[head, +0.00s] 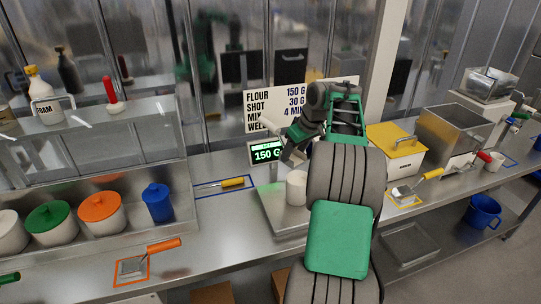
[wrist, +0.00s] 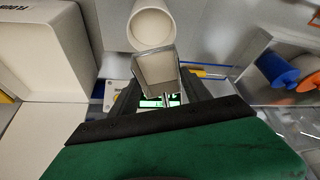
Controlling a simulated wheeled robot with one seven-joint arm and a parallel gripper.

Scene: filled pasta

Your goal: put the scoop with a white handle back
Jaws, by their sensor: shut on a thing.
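My gripper (head: 292,146) is above the scale, shut on the scoop with a white handle (head: 268,125). The pale handle sticks out to the left of the fingers in the head view. In the wrist view the scoop's metal pan (wrist: 155,72) shows just beyond my gripper (wrist: 155,100); its inside looks pale, and I cannot tell whether it holds flour. A white cup (head: 297,188) stands on the scale pan (head: 272,205); it also shows in the wrist view (wrist: 152,28), past the scoop. The display (head: 266,152) reads 150 G.
A yellow-handled tool (head: 232,183) lies in a blue outline on the left. To the right are a yellow-lidded box (head: 393,140), another yellow-handled scoop (head: 425,176), a metal bin (head: 450,135) and a red-handled tool (head: 484,157).

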